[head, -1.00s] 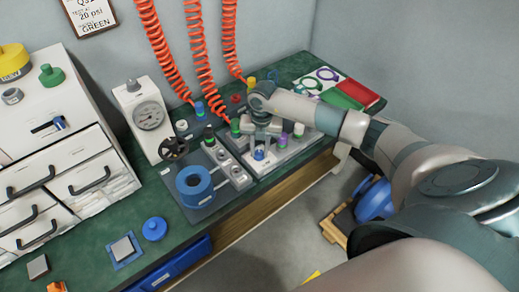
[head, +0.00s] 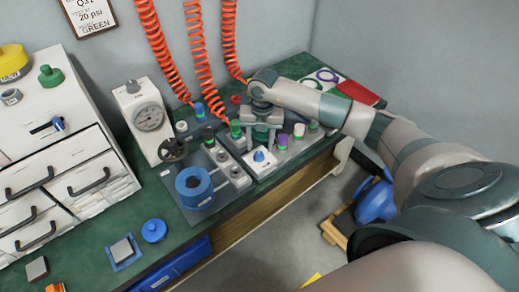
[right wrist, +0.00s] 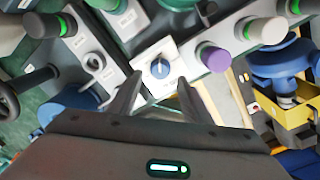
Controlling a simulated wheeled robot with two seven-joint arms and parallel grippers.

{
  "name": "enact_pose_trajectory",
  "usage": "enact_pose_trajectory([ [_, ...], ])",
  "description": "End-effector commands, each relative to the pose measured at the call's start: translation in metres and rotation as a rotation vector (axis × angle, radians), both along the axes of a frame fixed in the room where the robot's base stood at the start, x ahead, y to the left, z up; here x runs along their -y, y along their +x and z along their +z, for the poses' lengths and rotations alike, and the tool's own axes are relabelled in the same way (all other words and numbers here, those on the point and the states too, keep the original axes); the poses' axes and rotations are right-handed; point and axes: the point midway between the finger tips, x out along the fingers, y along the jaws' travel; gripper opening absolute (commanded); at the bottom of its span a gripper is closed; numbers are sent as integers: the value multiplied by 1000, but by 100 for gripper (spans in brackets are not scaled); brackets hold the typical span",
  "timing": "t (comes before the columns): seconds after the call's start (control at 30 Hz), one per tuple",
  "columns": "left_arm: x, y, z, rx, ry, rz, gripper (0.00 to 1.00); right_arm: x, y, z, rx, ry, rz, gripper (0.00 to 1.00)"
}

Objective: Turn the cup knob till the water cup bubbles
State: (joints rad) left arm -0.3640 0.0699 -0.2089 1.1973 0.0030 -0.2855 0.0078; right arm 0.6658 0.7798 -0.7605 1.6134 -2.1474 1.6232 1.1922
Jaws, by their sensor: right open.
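The blue knob (head: 259,156) sits on a small white block on the front part of the grey test panel. It also shows in the right wrist view (right wrist: 160,68), ahead of my fingers. My right gripper (head: 262,140) is open and empty, just behind and above this knob in the head view. In the right wrist view the two dark fingers point toward the block, with a gap between them and nothing gripped. I cannot make out a water cup or bubbles. My left gripper is not in view.
A purple knob (right wrist: 214,57) and green-ringed knobs (right wrist: 266,31) stand close to the right gripper. A pressure gauge (head: 149,116), a black handwheel (head: 173,149) and a blue ring (head: 194,187) are to the left. Red coiled hoses (head: 200,60) hang behind.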

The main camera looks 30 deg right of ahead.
Motion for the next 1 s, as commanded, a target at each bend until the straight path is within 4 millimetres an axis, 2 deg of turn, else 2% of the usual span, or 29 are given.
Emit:
enact_pose_trajectory([
  [0.4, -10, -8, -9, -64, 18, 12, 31, 3, -1, 85, 5, -1, 0, 45],
  [0.6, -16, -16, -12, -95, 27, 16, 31, 4, -2, 116, 3, -1, 0, 45],
  [0.8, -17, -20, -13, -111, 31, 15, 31, 5, -3, 131, 2, -1, 0, 45],
  [1.0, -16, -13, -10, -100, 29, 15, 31, 5, -3, 133, 1, -1, 0, 45],
])
